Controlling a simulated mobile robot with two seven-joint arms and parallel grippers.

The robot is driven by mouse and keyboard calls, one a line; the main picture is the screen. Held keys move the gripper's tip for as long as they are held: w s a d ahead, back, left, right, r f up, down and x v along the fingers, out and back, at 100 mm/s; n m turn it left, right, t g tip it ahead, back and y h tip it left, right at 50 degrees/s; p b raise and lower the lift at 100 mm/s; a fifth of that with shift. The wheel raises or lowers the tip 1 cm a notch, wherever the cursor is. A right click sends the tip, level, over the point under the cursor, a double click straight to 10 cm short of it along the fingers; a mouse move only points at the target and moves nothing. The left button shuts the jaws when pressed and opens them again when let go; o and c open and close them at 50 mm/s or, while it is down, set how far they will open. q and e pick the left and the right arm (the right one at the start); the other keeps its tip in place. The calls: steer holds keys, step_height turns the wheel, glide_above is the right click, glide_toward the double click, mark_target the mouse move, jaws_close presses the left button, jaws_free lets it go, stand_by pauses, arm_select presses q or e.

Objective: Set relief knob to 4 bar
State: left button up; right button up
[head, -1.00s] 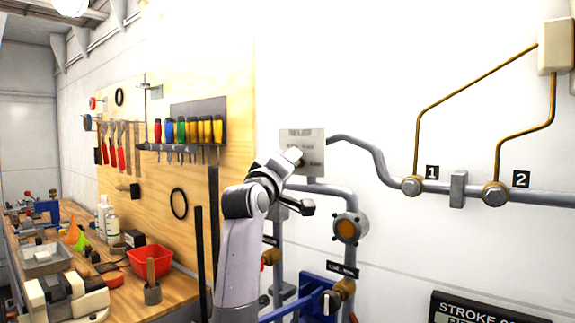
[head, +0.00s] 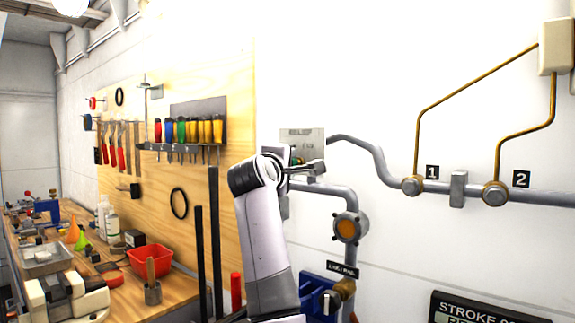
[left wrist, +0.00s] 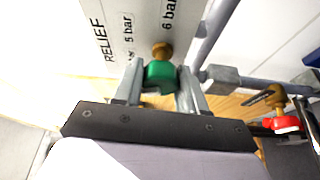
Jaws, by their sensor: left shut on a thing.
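The relief plate (head: 303,134) is a grey plate on the white wall. In the left wrist view the plate (left wrist: 118,35) reads RELIEF, with 5 bar and 6 bar legible and another mark partly hidden. The green relief knob (left wrist: 160,72) with a brass tip (left wrist: 162,50) stands at the plate's edge in that view. My left gripper (left wrist: 160,82) is shut on the green knob, one finger on each side. In the head view my left gripper (head: 307,166) covers the plate's lower part and mostly hides the knob. My right gripper is not in view.
A grey pipe (head: 365,150) runs right from the plate, with a round flange (head: 347,228) below. A pegboard with screwdrivers (head: 190,130) and a workbench with a red bin (head: 150,262) are at left. A red-handled valve (left wrist: 286,124) shows near the wrist.

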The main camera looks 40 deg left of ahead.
arm_select(q)
steer(key=shift+f, duration=0.1)
stand_by(0.3)
steer(key=o, duration=1)
steer(key=shift+o, duration=0.2)
steer(key=b+v, duration=0.2)
steer(key=v, duration=0.5)
steer(key=shift+s+d, duration=0.1)
